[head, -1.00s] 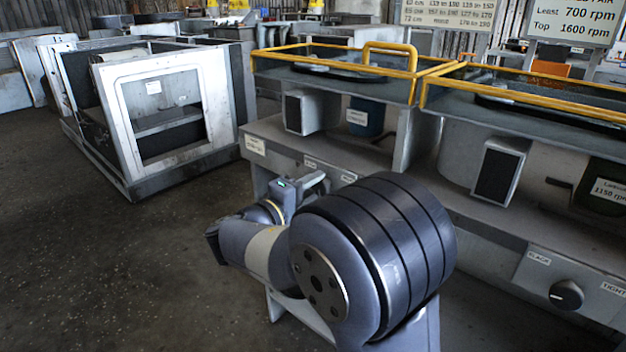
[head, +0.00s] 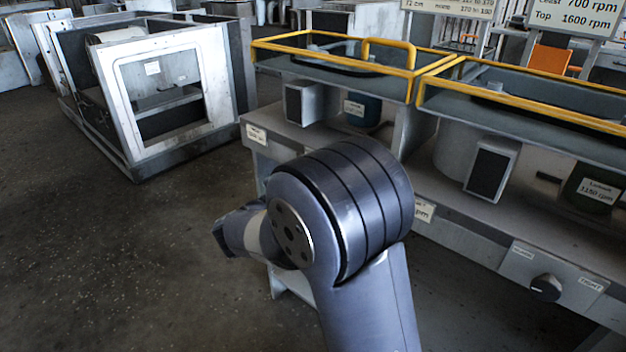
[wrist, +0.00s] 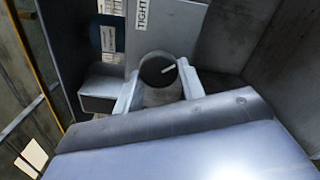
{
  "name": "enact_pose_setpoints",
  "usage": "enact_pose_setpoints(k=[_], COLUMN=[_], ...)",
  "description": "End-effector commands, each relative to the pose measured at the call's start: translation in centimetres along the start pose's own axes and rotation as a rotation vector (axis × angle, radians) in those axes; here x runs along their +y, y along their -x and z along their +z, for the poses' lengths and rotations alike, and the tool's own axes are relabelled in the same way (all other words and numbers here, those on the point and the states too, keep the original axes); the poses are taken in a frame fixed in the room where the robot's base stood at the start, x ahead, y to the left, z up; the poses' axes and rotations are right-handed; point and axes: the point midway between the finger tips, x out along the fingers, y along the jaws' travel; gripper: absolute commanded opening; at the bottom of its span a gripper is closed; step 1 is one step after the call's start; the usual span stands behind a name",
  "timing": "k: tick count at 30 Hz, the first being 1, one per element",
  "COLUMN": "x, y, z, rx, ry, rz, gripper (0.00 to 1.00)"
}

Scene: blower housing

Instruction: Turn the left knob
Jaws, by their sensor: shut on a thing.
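In the wrist view the left knob (wrist: 158,71) is a dark round dial with a pale pointer line, on a light grey panel (wrist: 172,28) marked TIGHT. The pointer slants up toward the right of the picture. My gripper (wrist: 159,82) has one finger on each side of the knob and is shut on it. In the head view my own arm hides the left knob and my gripper. A second dark knob (head: 545,287) sits on the right-hand panel between two labels, in plain sight.
Yellow guard rails (head: 390,52) top the grey bench over both bays. A dark-faced box (head: 490,170) stands on the right bay's shelf. An open-sided grey cabinet (head: 165,95) stands at left. The floor (head: 90,260) at front left is clear.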

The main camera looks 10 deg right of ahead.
Motion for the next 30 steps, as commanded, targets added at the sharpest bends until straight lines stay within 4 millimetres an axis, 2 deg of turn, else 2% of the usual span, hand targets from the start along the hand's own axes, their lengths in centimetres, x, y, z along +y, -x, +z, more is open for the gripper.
enact_pose_setpoints(k=[9,10,18,26,30], x=[0.1,0.1,0.0,0.0,0.1], y=[0.0,0.0,0.0,0.2,1.6], z=[-0.1,-0.1,-0.1,-0.1,-0.1], rx=[0.003,0.003,0.002,0.002,0.005], ry=[0.001,0.001,0.0,0.0,0.001], rz=[0.002,0.002,0.001,0.001,0.002], gripper=[0.16,0.39,0.6,0.6,0.6])
